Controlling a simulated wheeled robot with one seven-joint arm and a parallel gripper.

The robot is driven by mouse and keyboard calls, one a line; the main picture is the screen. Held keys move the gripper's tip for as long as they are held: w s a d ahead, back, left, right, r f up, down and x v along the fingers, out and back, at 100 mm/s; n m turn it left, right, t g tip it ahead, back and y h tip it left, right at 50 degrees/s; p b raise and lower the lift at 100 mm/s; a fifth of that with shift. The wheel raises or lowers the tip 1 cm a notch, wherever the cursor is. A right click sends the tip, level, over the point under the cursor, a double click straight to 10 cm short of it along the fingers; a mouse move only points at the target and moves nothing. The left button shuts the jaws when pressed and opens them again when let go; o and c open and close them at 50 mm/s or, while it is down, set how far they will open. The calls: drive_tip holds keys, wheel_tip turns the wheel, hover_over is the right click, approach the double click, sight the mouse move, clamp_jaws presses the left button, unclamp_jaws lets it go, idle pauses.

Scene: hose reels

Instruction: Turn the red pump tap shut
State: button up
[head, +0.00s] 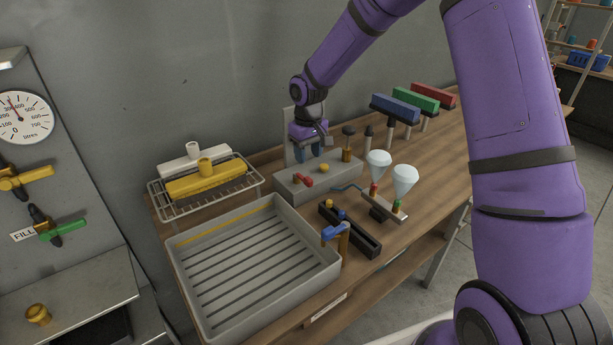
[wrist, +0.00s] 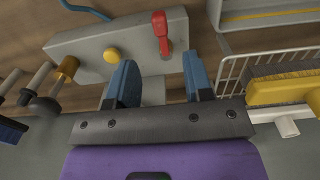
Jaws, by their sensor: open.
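The red pump tap (head: 303,181) is a short red lever on the front of a grey pump block (head: 345,172) on the wooden bench. In the wrist view the red tap (wrist: 161,32) stands beyond my fingertips, roughly in line with the gap between them. My gripper (wrist: 160,75) has two blue fingers, spread apart with nothing between them. In the head view my gripper (head: 309,148) is over the back of the pump block, behind the tap and apart from it. A yellow knob (wrist: 111,55) sits on the same block, left of the tap in the wrist view.
A grey ribbed tray (head: 318,285) lies in front and a wire rack (head: 160,201) with yellow and white brushes stands left.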

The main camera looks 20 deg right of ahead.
sight(308, 178)
wheel_tip(308, 178, down, 8)
drive_tip(key=shift+f, duration=0.25)
clamp_jaws()
idle(0.3)
